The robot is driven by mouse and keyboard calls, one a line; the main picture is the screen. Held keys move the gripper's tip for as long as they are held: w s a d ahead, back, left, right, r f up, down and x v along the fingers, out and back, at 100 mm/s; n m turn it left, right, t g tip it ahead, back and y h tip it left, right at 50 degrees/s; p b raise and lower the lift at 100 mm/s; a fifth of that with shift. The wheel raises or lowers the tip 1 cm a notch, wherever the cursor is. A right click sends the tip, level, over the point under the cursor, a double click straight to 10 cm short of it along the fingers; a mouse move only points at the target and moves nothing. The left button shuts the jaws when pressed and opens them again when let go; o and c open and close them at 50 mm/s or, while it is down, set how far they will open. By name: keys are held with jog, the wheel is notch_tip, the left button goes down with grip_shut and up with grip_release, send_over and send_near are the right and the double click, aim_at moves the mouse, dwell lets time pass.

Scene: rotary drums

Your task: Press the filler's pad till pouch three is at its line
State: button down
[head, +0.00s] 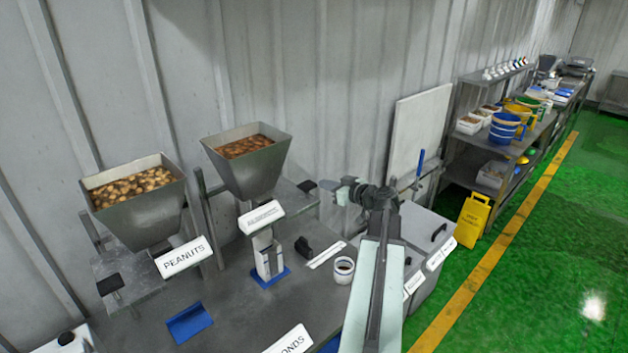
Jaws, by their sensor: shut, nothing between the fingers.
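Two metal hoppers stand over the bench. The left hopper (140,205), labelled PEANUTS, holds pale nuts; the other hopper (248,165) holds brown nuts, and its label is too small to read. A black pad (307,186) sits at the right of the brown-nut hopper, and another black pad (110,284) at the left of the PEANUTS hopper. A pale pouch (270,259) stands upright under the brown-nut spout on a blue base; its line and fill level cannot be made out. My gripper (337,190) is shut and empty, just right of the brown-nut filler's pad, seemingly apart from it.
An empty blue holder (190,322) lies under the PEANUTS hopper. A white cup (344,268) with dark contents and a black item (304,247) stand on the bench (235,315). A grey bin (425,235) is right of my arm. Shelves and a yellow floor sign (473,220) stand farther right.

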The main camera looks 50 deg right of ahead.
jog(key=v, duration=0.3)
dwell(0.9)
